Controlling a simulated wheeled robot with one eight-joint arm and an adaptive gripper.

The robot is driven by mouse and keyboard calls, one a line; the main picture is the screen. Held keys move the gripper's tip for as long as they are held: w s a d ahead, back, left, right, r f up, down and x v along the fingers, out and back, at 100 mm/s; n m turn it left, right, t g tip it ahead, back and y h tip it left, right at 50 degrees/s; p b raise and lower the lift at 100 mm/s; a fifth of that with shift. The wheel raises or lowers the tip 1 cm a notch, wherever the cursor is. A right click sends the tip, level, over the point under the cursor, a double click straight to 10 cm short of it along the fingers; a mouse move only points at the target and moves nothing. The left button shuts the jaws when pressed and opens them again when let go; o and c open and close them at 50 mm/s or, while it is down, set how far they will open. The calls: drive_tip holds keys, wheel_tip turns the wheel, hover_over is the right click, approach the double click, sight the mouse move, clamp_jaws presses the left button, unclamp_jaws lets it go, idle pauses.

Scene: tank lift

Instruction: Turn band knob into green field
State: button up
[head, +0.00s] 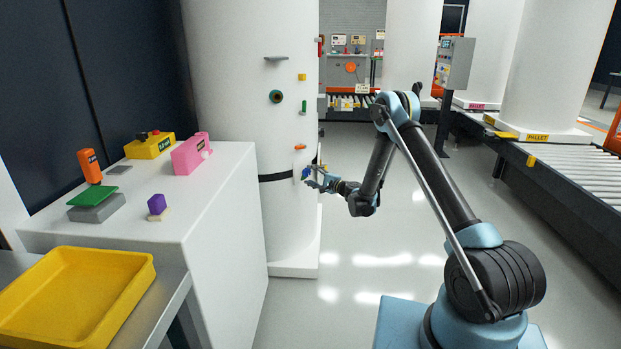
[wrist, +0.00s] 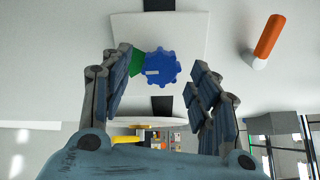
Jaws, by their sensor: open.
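The band knob (wrist: 161,67) is blue with a lobed rim and sits on a pale plate (wrist: 185,32) over a black band. A white mark (wrist: 152,72) lies on its left half. The green field (wrist: 137,61) shows beside the knob's left edge; part of it is hidden by the knob and finger. The mark points left, near the green field's lower edge. In the head view the knob (head: 305,174) is small, on the white tank's side. My gripper (wrist: 160,74) is open, its fingers on either side of the knob; contact cannot be told. It also shows in the head view (head: 313,179).
An orange handle (wrist: 269,37) sticks out from the tank near the knob. Other fittings, including a green round one (head: 276,96), are higher on the white tank (head: 235,60).

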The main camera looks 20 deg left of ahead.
drive_tip(key=shift+v, duration=2.75)
drive_tip(key=s+d+r+n+g+h, duration=0.1)
drive_tip(key=d+r+n, duration=0.1)
drive_tip(key=d+r, duration=0.35)
drive_tip(key=s+d+r+n+h, duration=0.1)
drive_tip(key=d+r+n, duration=0.15)
drive_tip(key=r, duration=0.65)
drive_tip(key=s+d+r+n+g+h, duration=0.1)
drive_tip(key=s+d+r+h, duration=0.1)
drive_tip(key=s+d+r, duration=0.35)
drive_tip(key=s+d+r+n+g+h, duration=0.1)
drive_tip(key=s+d+r+h, duration=0.15)
drive_tip(key=s+d, duration=0.5)
drive_tip(key=s+d+n+h, duration=0.2)
drive_tip(key=s+d+h, duration=0.2)
drive_tip(key=s+d, duration=1.15)
drive_tip(key=s+d+f+g+h, duration=0.1)
drive_tip(key=s+d+f, duration=0.3)
drive_tip(key=s+d, duration=0.4)
drive_tip(key=s+d+f+g+h, duration=0.1)
drive_tip(key=s+d+f+h, duration=0.3)
drive_tip(key=s+d, duration=0.5)
drive_tip(key=s, duration=0.4)
drive_tip(key=shift+g+h, duration=0.3)
drive_tip(key=shift+h, duration=0.05)
